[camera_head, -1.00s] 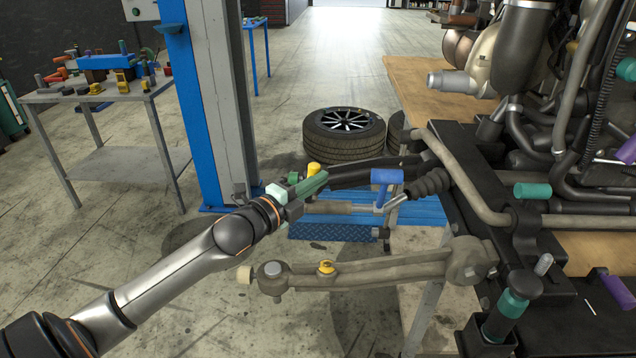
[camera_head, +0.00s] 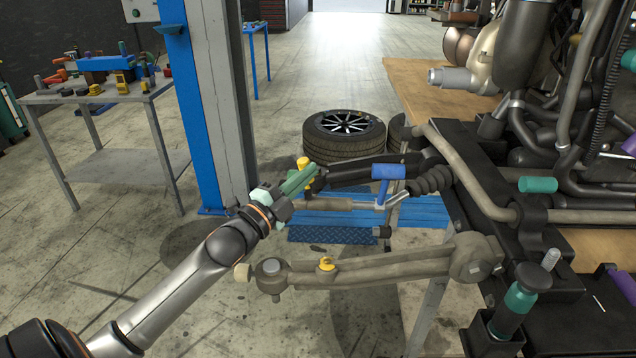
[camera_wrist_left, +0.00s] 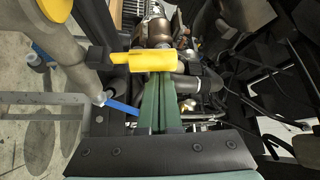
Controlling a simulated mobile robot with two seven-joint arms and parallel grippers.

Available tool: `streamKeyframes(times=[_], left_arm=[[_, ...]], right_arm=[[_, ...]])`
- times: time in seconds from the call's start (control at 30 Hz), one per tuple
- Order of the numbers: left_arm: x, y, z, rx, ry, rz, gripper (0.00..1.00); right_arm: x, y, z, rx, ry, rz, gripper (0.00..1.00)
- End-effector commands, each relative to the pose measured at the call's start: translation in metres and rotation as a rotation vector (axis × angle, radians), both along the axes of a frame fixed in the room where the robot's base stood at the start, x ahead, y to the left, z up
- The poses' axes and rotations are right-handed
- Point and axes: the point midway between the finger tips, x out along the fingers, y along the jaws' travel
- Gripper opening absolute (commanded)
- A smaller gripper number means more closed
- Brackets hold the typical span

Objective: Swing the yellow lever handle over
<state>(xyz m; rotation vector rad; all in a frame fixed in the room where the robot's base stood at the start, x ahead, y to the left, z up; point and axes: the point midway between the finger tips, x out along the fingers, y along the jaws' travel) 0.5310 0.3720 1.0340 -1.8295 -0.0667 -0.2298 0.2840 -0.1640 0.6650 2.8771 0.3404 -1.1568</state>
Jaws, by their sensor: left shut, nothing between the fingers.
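The yellow lever handle (camera_head: 303,162) is at the end of a dark arm left of the engine stand in the head view. In the left wrist view the handle (camera_wrist_left: 150,62) is a yellow cylinder lying crosswise at the fingertips. My left gripper (camera_head: 314,172) has green fingers pressed together with nothing between them. In the left wrist view the closed fingers (camera_wrist_left: 160,92) point at the handle and their tips meet its lower edge or pass just behind it; contact is not certain. The fingers partly hide the handle in the head view. My right gripper is not in view.
A blue handle (camera_head: 388,172) stands just right of the lever. A grey-brown arm with a small yellow piece (camera_head: 326,264) lies below. The engine (camera_head: 560,120) fills the right. A tyre (camera_head: 344,134) and a blue post (camera_head: 186,100) stand behind.

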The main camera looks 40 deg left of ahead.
Motion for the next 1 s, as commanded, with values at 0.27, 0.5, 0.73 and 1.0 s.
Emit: streamKeyframes(times=[0.27,0.5,0.73,1.0], left_arm=[[-0.008,0.014,-0.007,-0.228,-0.136,0.003,0.0],[-0.013,0.022,-0.009,-0.384,-0.233,0.003,0.0],[-0.016,0.027,-0.01,-0.428,-0.262,0.001,0.0],[-0.018,0.03,-0.012,-0.428,-0.261,0.001,0.0]], right_arm=[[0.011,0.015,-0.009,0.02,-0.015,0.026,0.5],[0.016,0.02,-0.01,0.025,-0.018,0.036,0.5],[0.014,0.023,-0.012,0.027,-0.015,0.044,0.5],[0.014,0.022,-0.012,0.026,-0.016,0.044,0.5]])
